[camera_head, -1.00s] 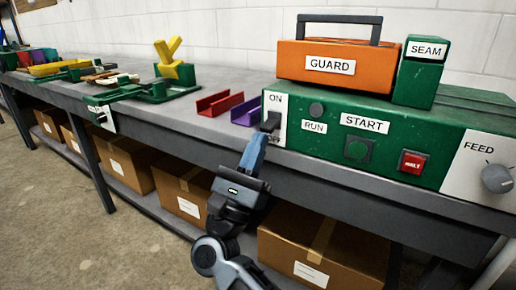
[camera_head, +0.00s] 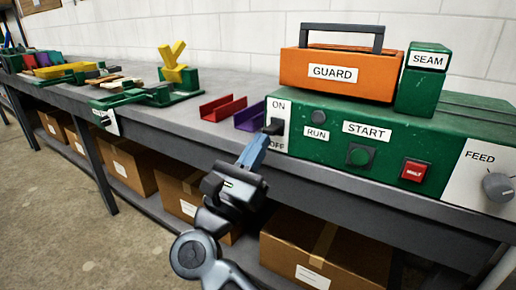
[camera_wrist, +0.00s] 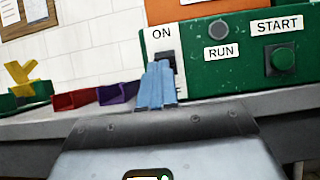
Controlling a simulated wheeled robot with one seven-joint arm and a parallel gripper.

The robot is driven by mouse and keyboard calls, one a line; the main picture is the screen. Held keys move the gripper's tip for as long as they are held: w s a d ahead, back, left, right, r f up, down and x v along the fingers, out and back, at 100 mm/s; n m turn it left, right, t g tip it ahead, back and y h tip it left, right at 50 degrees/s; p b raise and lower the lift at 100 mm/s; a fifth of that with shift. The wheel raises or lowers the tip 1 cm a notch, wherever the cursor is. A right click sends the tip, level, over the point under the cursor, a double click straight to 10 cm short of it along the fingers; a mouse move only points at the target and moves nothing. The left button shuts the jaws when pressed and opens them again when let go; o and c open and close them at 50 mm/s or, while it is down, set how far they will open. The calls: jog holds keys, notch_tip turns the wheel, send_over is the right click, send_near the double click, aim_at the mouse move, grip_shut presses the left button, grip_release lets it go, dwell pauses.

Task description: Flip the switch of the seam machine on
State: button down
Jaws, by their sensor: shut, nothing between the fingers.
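The green seam machine (camera_head: 330,150) stands on the bench at the right, with a SEAM label on its upright block. Its black switch (camera_head: 275,126) sits on a white plate at the left end of the front, between ON above and OFF below. My gripper (camera_head: 262,138) is shut and empty, its blue fingertips just below and in front of the switch. In the wrist view the fingertips (camera_wrist: 160,66) overlap the lower part of the switch (camera_wrist: 166,58) and hide the OFF label partly. I cannot tell whether they touch, nor the lever's exact position.
An orange GUARD box (camera_head: 335,75) sits on the machine. A green START button (camera_head: 360,155), a red HALT button (camera_head: 414,171) and a FEED knob (camera_head: 497,187) lie right of the switch. Red (camera_head: 222,107) and purple channels (camera_head: 250,116) lie at left.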

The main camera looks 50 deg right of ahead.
jog(key=shift+r, duration=0.2)
jog(key=shift+a+r, duration=0.1)
jog(key=shift+r, duration=0.25)
dwell(1.1)
jog(key=shift+b, duration=0.3)
jog(key=d+f+b+v, duration=0.1)
jog(key=b+v, duration=0.4)
jog(key=v, duration=0.7)
notch_tip(320, 180, down, 2)
jog(key=shift+f, duration=0.1)
dwell(0.4)
